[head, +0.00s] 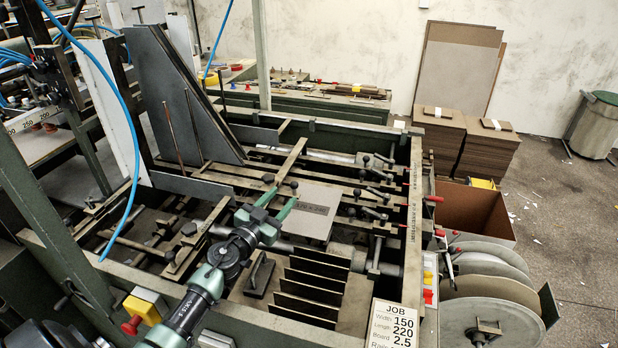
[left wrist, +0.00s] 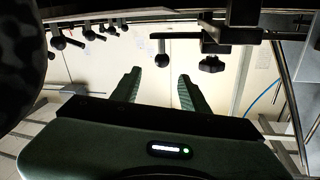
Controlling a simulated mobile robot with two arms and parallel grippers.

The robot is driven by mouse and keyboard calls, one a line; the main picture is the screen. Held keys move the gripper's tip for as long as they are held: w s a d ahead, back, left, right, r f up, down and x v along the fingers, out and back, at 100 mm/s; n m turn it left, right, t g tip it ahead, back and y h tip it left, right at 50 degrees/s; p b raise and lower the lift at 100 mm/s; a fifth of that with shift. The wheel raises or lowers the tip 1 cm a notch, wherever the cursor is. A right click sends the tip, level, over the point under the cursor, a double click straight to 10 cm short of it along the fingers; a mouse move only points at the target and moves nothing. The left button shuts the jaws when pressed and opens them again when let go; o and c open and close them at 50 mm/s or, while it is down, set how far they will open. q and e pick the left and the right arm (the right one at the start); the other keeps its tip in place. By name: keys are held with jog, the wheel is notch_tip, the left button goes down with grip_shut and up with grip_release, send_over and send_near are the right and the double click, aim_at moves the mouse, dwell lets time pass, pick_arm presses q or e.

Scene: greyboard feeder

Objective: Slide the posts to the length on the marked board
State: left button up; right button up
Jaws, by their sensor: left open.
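The job card (head: 396,325) at the front reads width 150, length 220, board 2.5. My left gripper (head: 279,203) is open and empty, its fingers pointing towards the cross bars. In the left wrist view its fingers (left wrist: 160,76) stand apart with nothing between them. A black ball-ended lever (left wrist: 162,56) and a dark star knob (left wrist: 212,64) show beyond the fingertips. Two thin upright rods (head: 172,132) stand by the dark side plates. I cannot tell which parts are the posts.
Several clamp levers (head: 376,196) line the right side of the feeder frame. Dark upright dividers (head: 308,295) stand in front of the board. A blue hose (head: 118,95) arcs across the left. Brown board stacks (head: 437,140) stand on the floor behind.

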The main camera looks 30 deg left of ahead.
aim_at(294, 189)
pick_arm(q)
jog(key=shift+w+a+f, duration=0.3)
jog(key=shift+w+f, duration=0.1)
jog(key=shift+f, duration=0.05)
jog(key=shift+w+f, duration=0.1)
jog(key=shift+w, duration=0.5)
jog(key=w+b, duration=0.1)
jog(key=w, duration=0.4)
jog(key=shift+w+b, duration=0.35)
jog(key=shift+w, duration=0.05)
jog(key=shift+w+r, duration=0.2)
jog(key=shift+w, duration=0.1)
pick_arm(e)
jog(key=shift+w+d+f, duration=0.1)
jog(key=shift+d+f, duration=0.15)
jog(key=shift+f, duration=0.7)
pick_arm(q)
jog(key=shift+s, duration=0.1)
grip_shut()
pick_arm(e)
jog(key=shift+a, duration=0.15)
